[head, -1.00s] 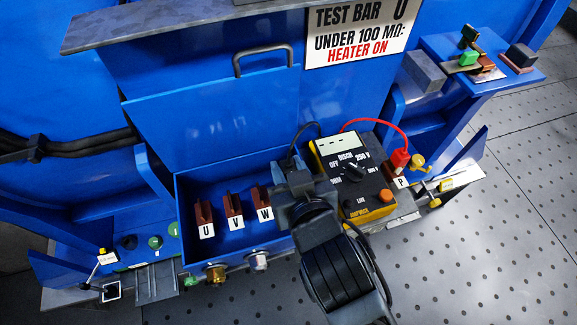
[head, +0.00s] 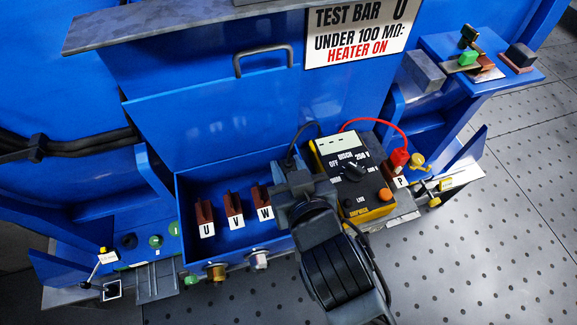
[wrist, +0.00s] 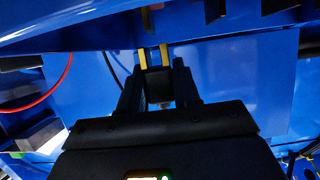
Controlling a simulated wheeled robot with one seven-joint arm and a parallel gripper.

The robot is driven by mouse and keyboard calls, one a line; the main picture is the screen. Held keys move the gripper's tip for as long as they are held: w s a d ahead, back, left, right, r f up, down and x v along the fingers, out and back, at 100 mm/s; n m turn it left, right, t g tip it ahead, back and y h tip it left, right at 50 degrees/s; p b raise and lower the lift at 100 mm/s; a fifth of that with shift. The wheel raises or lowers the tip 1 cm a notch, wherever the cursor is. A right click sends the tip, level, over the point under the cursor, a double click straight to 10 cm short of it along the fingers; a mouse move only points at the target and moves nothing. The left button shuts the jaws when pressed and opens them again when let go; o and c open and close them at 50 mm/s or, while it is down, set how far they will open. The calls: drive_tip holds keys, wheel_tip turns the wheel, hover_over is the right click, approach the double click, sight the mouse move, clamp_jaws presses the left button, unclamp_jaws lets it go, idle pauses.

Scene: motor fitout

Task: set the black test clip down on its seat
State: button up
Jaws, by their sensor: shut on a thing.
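My gripper (head: 284,172) is above the right end of the blue open box, beside the yellow-and-black tester. In the wrist view my gripper (wrist: 157,80) is shut on a small dark piece between its fingers, which I take for the black test clip (wrist: 156,76); two yellowish strips stick out beyond it. In the head view my gripper and arm hide the clip. A black lead (head: 292,145) runs from the tester toward my gripper. The clip's seat cannot be made out; my arm may cover it.
The tester (head: 350,172) stands right of my gripper. A red clip (head: 399,160) on a red lead stands by the P label (head: 401,183). Brown terminals U (head: 204,214), V (head: 234,207) and W (head: 261,197) stand in the box (head: 225,180). A blue panel rises behind.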

drive_tip(key=shift+f+b, duration=0.95)
drive_tip(key=shift+f, duration=0.55)
drive_tip(key=o, duration=1.1)
drive_tip(key=shift+d, duration=0.1)
drive_tip(key=shift+b+v, duration=0.45)
drive_tip(key=shift+v, duration=3.45)
